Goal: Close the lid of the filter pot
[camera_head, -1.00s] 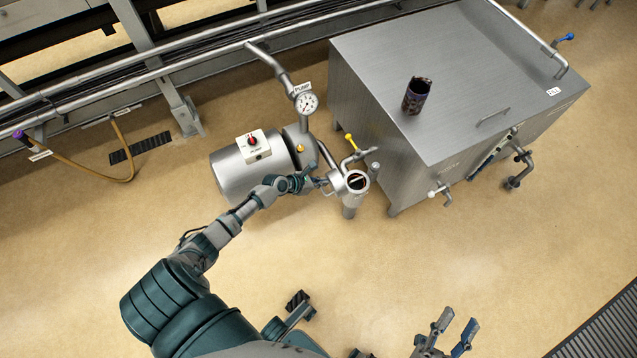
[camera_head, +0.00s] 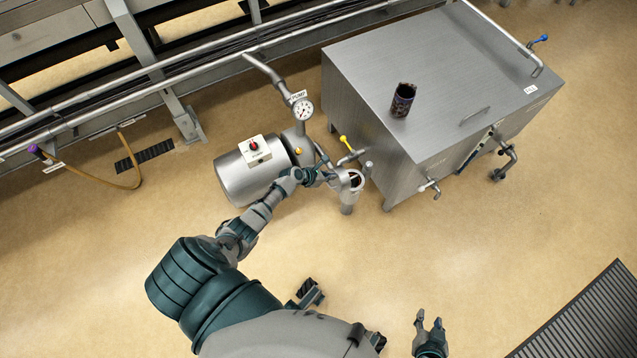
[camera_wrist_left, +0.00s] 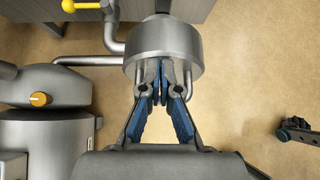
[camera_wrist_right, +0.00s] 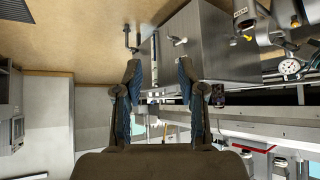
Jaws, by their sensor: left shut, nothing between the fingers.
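The filter pot (camera_head: 347,199) is a small upright steel cylinder between the pump and the big steel tank. My left gripper (camera_head: 327,174) is shut and empty, close to the pot's left rim. In the left wrist view, the shut fingertips (camera_wrist_left: 161,84) are at a round steel part (camera_wrist_left: 165,42). I cannot tell whether this is the lid or the pot, or whether they touch it. My right gripper (camera_head: 430,322) is open and empty, far from the pot; its parted fingers show in the right wrist view (camera_wrist_right: 160,90).
The pump (camera_head: 249,172) with a gauge (camera_head: 302,108) stands left of the pot. The steel tank (camera_head: 450,75) stands right of it, with a dark cylinder (camera_head: 403,100) on top. A yellow-handled valve (camera_head: 345,143) is behind the pot.

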